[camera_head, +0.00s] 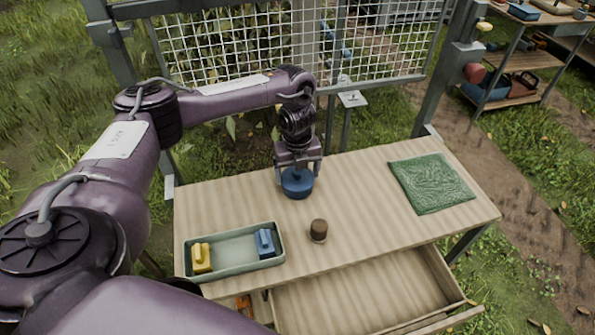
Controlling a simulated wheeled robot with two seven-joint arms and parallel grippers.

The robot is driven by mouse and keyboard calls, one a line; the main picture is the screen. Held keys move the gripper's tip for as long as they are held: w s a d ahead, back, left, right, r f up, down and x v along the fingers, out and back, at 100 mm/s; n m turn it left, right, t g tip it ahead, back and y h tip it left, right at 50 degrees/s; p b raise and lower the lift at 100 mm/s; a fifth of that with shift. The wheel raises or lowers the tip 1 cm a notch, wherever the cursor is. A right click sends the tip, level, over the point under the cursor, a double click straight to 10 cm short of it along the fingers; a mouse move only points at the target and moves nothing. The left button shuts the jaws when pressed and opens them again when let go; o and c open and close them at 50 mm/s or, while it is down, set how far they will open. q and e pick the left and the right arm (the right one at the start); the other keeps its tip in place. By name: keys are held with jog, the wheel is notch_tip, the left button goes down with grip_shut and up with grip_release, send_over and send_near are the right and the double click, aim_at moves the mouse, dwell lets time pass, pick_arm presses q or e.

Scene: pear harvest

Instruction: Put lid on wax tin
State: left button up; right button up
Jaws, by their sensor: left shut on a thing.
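My left gripper (297,170) reaches down over the back middle of the wooden table and is shut on a blue round piece (297,186). This piece looks like the wax tin, its lid, or both together; the fingers cover its top, so I cannot tell which. It is at or just above the tabletop. A small dark brown cylinder (318,229) with a paler base stands upright on the table nearer to me. My right gripper is out of view.
A grey-green tray (236,250) at the table's front left holds a yellow block (201,257) and a blue block (264,242). A green cloth (431,183) lies at the right. An open drawer (365,294) juts out in front. A wire mesh panel (235,50) stands behind the table.

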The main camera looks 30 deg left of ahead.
pick_arm(q)
jog(key=shift+f+b, duration=0.35)
jog(key=shift+f, duration=0.2)
jog(key=o, duration=0.7)
jog(key=shift+c, duration=0.2)
notch_tip(320, 180, up, 6)
jog(key=p, duration=0.5)
jog(key=shift+r, duration=0.15)
notch_tip(320, 180, up, 5)
jog(key=p, duration=0.4)
jog(key=shift+p, duration=0.3)
jog(key=shift+f, duration=0.25)
